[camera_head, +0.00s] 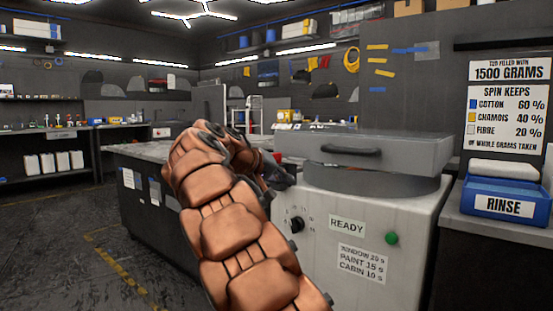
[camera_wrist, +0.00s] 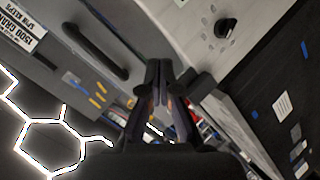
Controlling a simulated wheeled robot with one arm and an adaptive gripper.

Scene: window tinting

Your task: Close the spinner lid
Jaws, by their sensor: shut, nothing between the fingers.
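The spinner is a pale grey cabinet (camera_head: 375,225) with a round grey drum rim (camera_head: 400,184) on top. Its grey lid (camera_head: 420,150) lies across the drum and looks about level. I cannot tell whether it is fully seated. A dark bar handle (camera_head: 350,151) is on the lid's front edge, and it also shows in the wrist view (camera_wrist: 95,52). My gripper (camera_wrist: 159,68) is shut and empty. In the head view it is just left of the lid, partly hidden by my arm, and apart from the handle.
The spinner's front has a black knob (camera_head: 296,225), a READY label (camera_head: 347,224) and a green button (camera_head: 391,238). A blue RINSE tub (camera_head: 505,199) stands on the right counter. A workbench (camera_head: 135,152) stands left of the spinner. Floor at the left is clear.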

